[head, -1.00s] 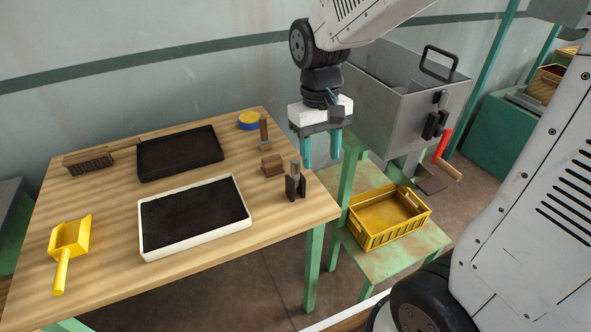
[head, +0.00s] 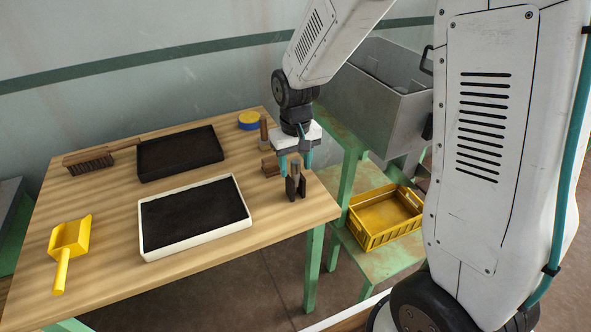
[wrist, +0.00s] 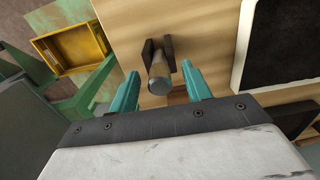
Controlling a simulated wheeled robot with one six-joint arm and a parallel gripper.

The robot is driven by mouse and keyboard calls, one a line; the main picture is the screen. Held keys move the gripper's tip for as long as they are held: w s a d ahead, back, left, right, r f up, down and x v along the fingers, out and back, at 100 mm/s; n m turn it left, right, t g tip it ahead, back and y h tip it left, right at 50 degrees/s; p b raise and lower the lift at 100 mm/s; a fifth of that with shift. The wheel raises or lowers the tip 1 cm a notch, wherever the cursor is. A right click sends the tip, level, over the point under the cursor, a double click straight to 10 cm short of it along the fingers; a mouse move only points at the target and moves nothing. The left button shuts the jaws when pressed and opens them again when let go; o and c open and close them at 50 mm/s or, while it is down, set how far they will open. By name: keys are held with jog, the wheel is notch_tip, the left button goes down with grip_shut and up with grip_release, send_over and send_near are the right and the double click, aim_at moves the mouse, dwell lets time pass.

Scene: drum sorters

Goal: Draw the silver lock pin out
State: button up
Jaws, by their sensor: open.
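A silver-grey pin (head: 295,170) stands upright between the dark plates of a bracket (head: 301,187) at the right end of the wooden table. In the wrist view the pin (wrist: 157,72) shows its round end, with the dark bracket plates (wrist: 171,54) beyond it. My gripper (head: 296,162) is open above the bracket, its teal fingers pointing down. In the wrist view the fingers of my gripper (wrist: 157,69) lie either side of the pin, with a gap on both sides. No contact is visible.
A small brown block (head: 270,166) and a wooden-topped post (head: 264,131) stand just behind the bracket. A white-rimmed tray (head: 152,252) lies to the left. A yellow crate (head: 369,240) sits on the lower green shelf, below the grey hopper (head: 385,115).

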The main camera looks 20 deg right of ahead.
jog(key=shift+f, duration=0.1)
grip_shut()
notch_tip(320, 180, up, 10)
jog(key=shift+r, duration=0.1)
dwell(0.5)
